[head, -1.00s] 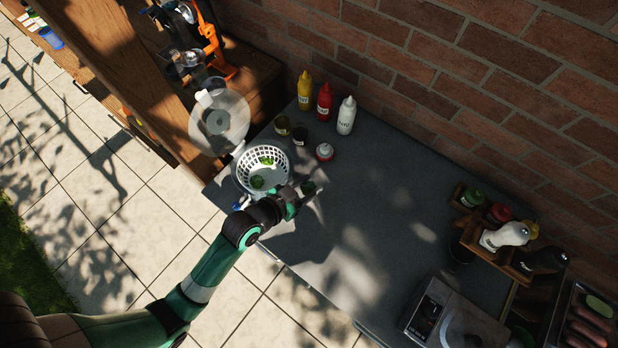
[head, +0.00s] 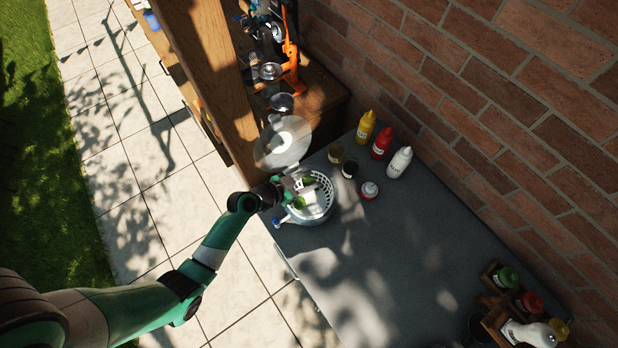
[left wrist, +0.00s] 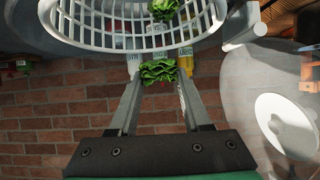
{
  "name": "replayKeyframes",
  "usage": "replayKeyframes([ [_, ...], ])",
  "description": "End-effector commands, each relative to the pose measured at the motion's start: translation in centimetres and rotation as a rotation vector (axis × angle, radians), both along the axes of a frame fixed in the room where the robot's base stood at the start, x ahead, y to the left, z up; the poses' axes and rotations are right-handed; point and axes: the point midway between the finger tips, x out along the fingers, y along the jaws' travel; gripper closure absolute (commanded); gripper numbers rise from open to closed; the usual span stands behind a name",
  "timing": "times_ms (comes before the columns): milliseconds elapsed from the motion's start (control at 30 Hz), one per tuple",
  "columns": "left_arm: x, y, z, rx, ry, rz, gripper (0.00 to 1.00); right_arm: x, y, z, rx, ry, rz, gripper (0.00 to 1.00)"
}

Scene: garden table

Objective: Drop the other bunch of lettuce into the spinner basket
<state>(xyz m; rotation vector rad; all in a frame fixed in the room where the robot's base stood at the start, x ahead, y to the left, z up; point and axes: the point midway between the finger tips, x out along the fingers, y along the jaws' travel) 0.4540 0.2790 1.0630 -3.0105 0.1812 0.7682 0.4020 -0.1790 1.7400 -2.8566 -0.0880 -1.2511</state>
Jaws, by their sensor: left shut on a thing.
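The white spinner basket (head: 322,206) stands at the counter's left corner in the head view. My left gripper (head: 294,188) is over its left side. In the left wrist view, my left gripper (left wrist: 160,82) is shut on a bunch of lettuce (left wrist: 159,72), held between its fingertips. The basket's slotted wall (left wrist: 100,40) shows beyond it. Another green piece of lettuce (left wrist: 163,9) shows at the basket in that view. In the head view, green leaf (head: 300,202) shows inside the basket; which piece is the held one there is unclear. My right gripper is out of view.
A clear round lid (head: 283,143) stands just behind the basket. Yellow (head: 366,127), red (head: 381,143) and white (head: 399,162) bottles stand along the brick wall, with small jars (head: 349,169) before them. The middle of the grey counter (head: 400,240) is clear.

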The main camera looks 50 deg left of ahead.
Motion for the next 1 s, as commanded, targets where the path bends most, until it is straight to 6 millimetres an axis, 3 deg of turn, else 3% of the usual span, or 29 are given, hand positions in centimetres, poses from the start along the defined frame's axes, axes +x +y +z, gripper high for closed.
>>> replayKeyframes([
  [33, 0.0, 0.0, -1.4, 0.000, 0.001, 0.000, 1.00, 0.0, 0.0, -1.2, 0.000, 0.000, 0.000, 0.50],
  [133, 0.0, 0.0, -2.5, -0.001, 0.001, 0.000, 1.00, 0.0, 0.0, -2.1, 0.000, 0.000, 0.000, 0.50],
  [467, 0.0, 0.0, -2.8, 0.000, -0.001, 0.000, 1.00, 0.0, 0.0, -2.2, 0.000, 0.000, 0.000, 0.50],
  [500, 0.0, 0.0, -2.8, 0.000, -0.001, 0.000, 0.48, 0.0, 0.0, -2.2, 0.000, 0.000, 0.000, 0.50],
  [667, 0.0, 0.0, -2.8, 0.000, 0.000, 0.000, 0.20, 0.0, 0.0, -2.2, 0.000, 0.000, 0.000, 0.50],
  [1000, -0.2, 0.0, -2.7, 0.000, 0.000, 0.001, 0.17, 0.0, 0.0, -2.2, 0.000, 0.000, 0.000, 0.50],
])
